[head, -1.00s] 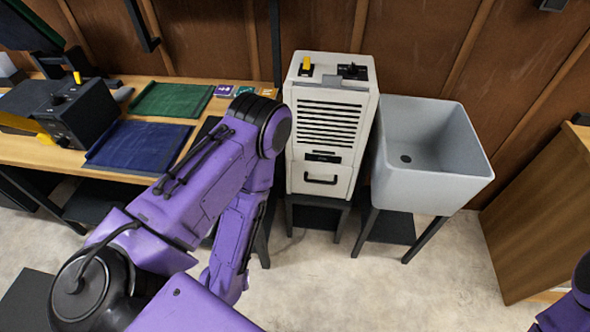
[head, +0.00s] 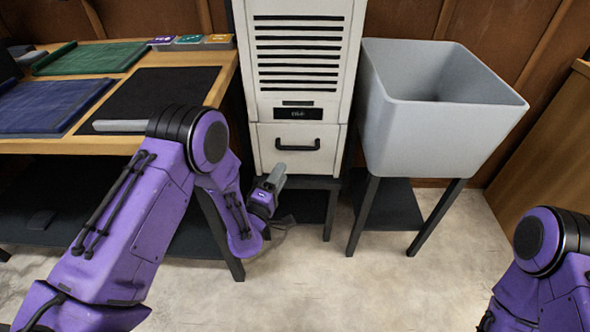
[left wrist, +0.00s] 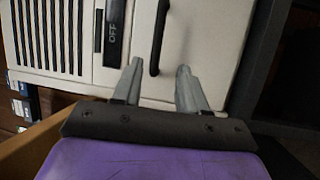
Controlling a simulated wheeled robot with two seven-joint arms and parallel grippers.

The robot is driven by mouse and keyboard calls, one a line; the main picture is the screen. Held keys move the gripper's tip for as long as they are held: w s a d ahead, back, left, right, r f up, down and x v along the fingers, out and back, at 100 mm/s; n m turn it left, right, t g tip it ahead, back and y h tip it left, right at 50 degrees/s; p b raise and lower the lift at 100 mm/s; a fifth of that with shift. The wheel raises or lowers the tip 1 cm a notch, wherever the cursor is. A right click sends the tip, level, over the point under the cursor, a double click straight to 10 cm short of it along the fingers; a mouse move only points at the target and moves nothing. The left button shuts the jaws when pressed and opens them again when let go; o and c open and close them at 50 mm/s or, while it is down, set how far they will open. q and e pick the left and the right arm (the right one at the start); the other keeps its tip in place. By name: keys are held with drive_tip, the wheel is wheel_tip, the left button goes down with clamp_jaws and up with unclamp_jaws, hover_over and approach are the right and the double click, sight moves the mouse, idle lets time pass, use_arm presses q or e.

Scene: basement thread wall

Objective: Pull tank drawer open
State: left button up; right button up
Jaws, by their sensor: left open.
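The tank drawer (head: 297,150) is the lower front panel of a white cabinet with dark slots. It looks shut, flush with the cabinet front. Its black bar handle (head: 297,145) is in the upper middle of the panel. In the left wrist view the handle (left wrist: 159,38) shows as an upright bar, ahead of the space between the fingers. My left gripper (head: 275,178) is in front of the cabinet, left of and below the handle in the head view. Its two grey fingers (left wrist: 158,88) are open and empty, apart from the handle. My right gripper is not clearly visible.
A grey sink (head: 430,110) on dark legs stands right of the cabinet. A wooden workbench (head: 110,143) with blue and green trays stands left. A dark stand (head: 312,183) is under the cabinet. The floor (head: 350,290) in front is clear.

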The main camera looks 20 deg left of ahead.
sight(295, 149)
use_arm(q)
drive_tip(key=w, duration=0.3)
drive_tip(key=w+d+r, duration=0.1)
drive_tip(key=w, duration=0.3)
drive_tip(key=w+r, duration=0.1)
drive_tip(key=w, duration=0.2)
drive_tip(key=shift+w+d+b, duration=0.15)
drive_tip(key=shift+w+b, duration=0.1)
drive_tip(key=shift+b, duration=0.05)
drive_tip(key=shift+c, duration=0.2)
clamp_jaws()
